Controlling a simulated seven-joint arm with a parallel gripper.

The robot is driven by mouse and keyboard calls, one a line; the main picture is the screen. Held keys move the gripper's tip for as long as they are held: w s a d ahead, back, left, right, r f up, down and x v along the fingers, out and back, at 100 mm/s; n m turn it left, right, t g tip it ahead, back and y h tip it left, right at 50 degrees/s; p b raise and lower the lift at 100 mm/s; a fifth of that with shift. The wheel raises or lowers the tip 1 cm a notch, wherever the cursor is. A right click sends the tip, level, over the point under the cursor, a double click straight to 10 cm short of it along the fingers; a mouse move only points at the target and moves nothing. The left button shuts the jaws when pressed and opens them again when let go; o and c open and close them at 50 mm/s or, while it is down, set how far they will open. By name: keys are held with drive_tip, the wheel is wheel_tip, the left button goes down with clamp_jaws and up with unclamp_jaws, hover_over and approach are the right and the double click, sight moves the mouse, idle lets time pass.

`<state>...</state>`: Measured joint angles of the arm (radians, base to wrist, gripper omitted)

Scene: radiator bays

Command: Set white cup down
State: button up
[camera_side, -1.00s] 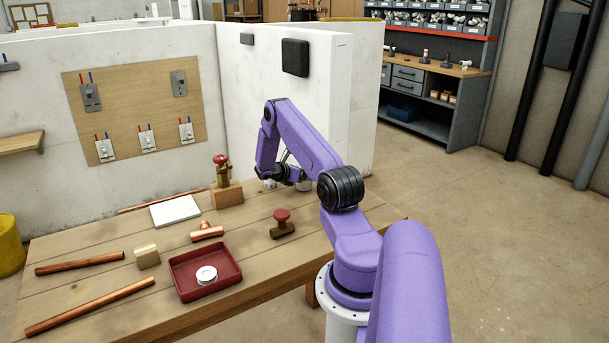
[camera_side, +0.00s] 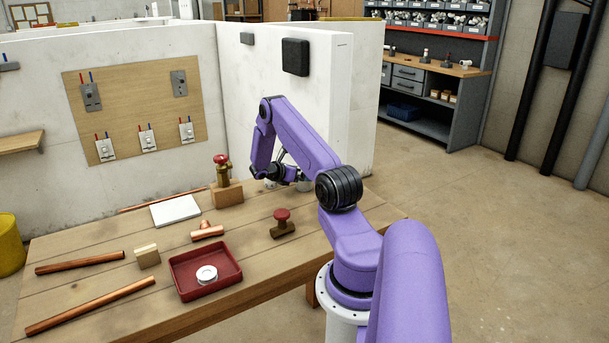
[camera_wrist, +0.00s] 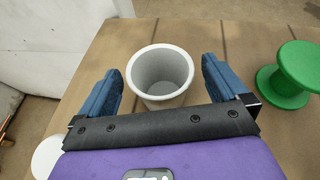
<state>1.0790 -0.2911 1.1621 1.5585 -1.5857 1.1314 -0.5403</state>
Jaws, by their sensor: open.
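The white cup (camera_wrist: 163,99) stands upright and looks empty in the wrist view, with its mouth toward the camera. My gripper (camera_wrist: 160,70) is open, with one blue finger on each side of the cup. Gaps show between the fingers and the cup wall, so I see no contact. In the side view my gripper (camera_side: 282,174) is low over the far right part of the wooden table (camera_side: 205,268). My arm largely hides the cup there, and I cannot tell it from the small pale shapes beside my gripper.
A green spool-shaped object (camera_wrist: 291,76) stands right of the cup in the wrist view. In the side view, a red-handled valve on a wooden block (camera_side: 227,192), another red-topped valve (camera_side: 282,223) and a red tray (camera_side: 204,272) stand nearby. White walls rise behind the table.

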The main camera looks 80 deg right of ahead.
drive_tip(key=w+a+r+t, duration=0.1)
drive_tip(key=w+a+r, duration=0.25)
drive_tip(key=a, duration=0.35)
drive_tip(key=w+a+r+t, duration=0.1)
drive_tip(key=w+a+r, duration=0.2)
drive_tip(key=w+a, duration=0.35)
drive_tip(key=w+a+r+t, duration=0.1)
drive_tip(key=w+a+r, duration=0.2)
drive_tip(key=a, duration=0.6)
drive_tip(key=a+r+t+y, duration=0.2)
drive_tip(key=a, duration=0.7)
drive_tip(key=a+r+t+y, duration=0.2)
drive_tip(key=a, duration=0.8)
drive_tip(key=s+a+r+y, duration=0.1)
drive_tip(key=s+a+y, duration=0.2)
drive_tip(key=s+a, duration=0.7)
drive_tip(key=s+a+r+y, duration=0.2)
drive_tip(key=s+a+y, duration=0.2)
drive_tip(key=s+a, duration=0.6)
drive_tip(key=shift+s+r+t+y, duration=0.3)
drive_tip(key=shift+s, duration=0.7)
